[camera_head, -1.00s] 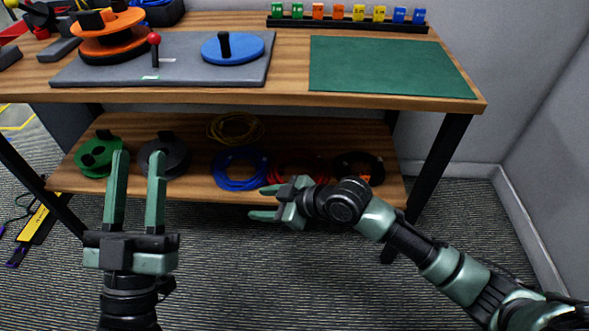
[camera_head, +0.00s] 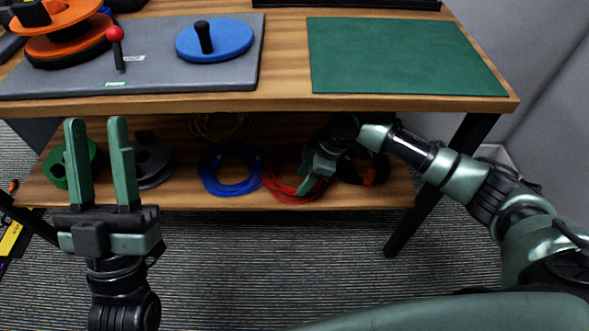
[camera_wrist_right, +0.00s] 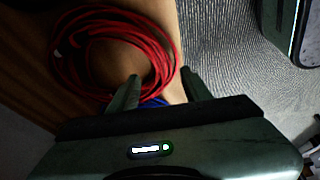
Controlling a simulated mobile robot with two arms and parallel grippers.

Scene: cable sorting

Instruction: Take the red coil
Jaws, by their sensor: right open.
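The red coil (camera_head: 283,194) lies on the lower shelf of the workbench, partly hidden by my right gripper in the head view. My right gripper (camera_head: 307,182) is at its right side, under the tabletop. In the right wrist view the red coil (camera_wrist_right: 64,52) fills the upper left, a loose ring of several strands. The open fingers of my right gripper (camera_wrist_right: 159,76) straddle its near edge in that picture; I cannot tell whether they touch it. My left gripper (camera_head: 96,120) is open and empty, pointing up in front of the shelf's left part.
On the lower shelf (camera_head: 340,202), a blue coil (camera_head: 230,188) lies left of the red one, a yellow coil (camera_head: 222,126) behind, and a black coil (camera_head: 376,170) to the right. Green (camera_head: 60,168) and dark grey (camera_head: 150,165) reels stand at left. The tabletop's front edge (camera_head: 260,103) overhangs the shelf.

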